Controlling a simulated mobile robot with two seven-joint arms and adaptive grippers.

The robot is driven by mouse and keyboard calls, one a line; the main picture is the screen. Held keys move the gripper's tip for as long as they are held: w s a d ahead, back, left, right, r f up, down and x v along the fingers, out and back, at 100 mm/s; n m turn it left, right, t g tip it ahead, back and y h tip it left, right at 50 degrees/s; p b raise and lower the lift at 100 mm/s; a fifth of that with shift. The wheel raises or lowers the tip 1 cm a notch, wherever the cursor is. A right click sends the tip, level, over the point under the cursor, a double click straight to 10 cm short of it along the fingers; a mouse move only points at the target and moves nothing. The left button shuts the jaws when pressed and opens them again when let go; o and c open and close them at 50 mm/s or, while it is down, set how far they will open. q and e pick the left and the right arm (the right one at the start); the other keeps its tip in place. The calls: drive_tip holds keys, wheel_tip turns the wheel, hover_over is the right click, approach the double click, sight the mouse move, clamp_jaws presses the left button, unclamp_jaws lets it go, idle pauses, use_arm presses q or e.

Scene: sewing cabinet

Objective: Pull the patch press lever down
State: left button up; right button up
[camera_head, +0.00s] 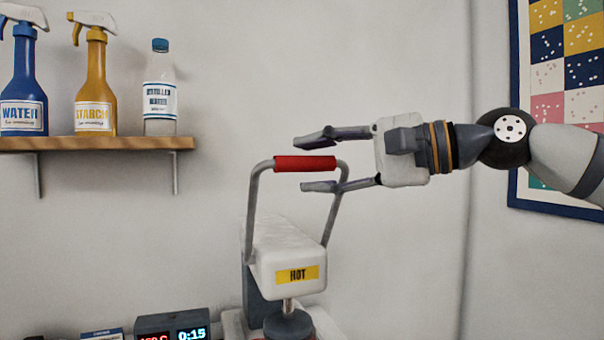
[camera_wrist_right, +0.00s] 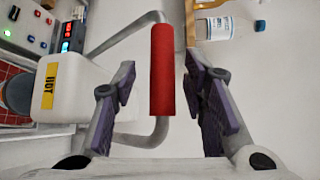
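The patch press (camera_head: 290,258) stands at the bottom middle of the head view, white with a yellow HOT label. Its grey bail lever is raised, with a red grip (camera_head: 305,163) across the top. In the right wrist view the red grip (camera_wrist_right: 162,70) runs between the two fingers, with a gap on both sides. My right gripper (camera_head: 316,162) comes in from the right and is open, one finger above the red grip and one below it. It is not closed on the grip. My left gripper is not in view.
A wooden shelf (camera_head: 100,144) at the upper left holds a blue water bottle (camera_head: 24,80), a yellow starch bottle (camera_head: 95,85) and a distilled water bottle (camera_head: 160,90). A control box (camera_head: 172,325) with a lit display is left of the press. A quilt picture (camera_head: 560,70) hangs behind my right arm.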

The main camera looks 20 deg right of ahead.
drive_tip(key=shift+x, duration=1.1)
drive_tip(key=shift+r, duration=0.15)
clamp_jaws()
